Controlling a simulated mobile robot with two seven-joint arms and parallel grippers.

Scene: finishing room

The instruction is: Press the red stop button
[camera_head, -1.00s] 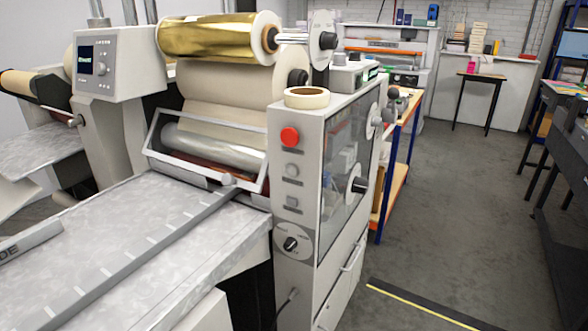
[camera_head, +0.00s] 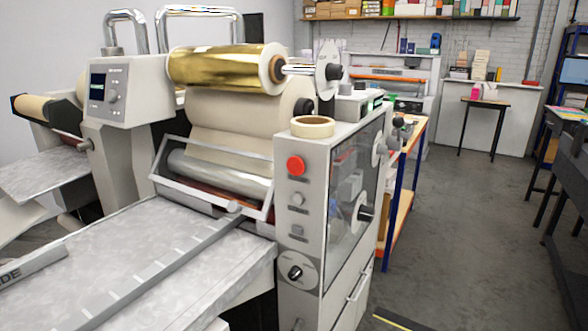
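The red stop button (camera_head: 296,166) is a round red knob near the top of the narrow grey front panel of the laminating machine (camera_head: 312,196). Two grey buttons (camera_head: 297,199) and a black rotary knob (camera_head: 295,272) sit below it on the same panel. Nothing covers the red button. Neither of my grippers shows in the head view.
A flat metal feed table (camera_head: 120,255) extends to the lower left. A gold foil roll (camera_head: 220,67) is mounted above the rollers. A tape roll (camera_head: 312,126) lies on the cabinet top. Open grey floor (camera_head: 460,220) lies right of the machine, with dark benches at the far right.

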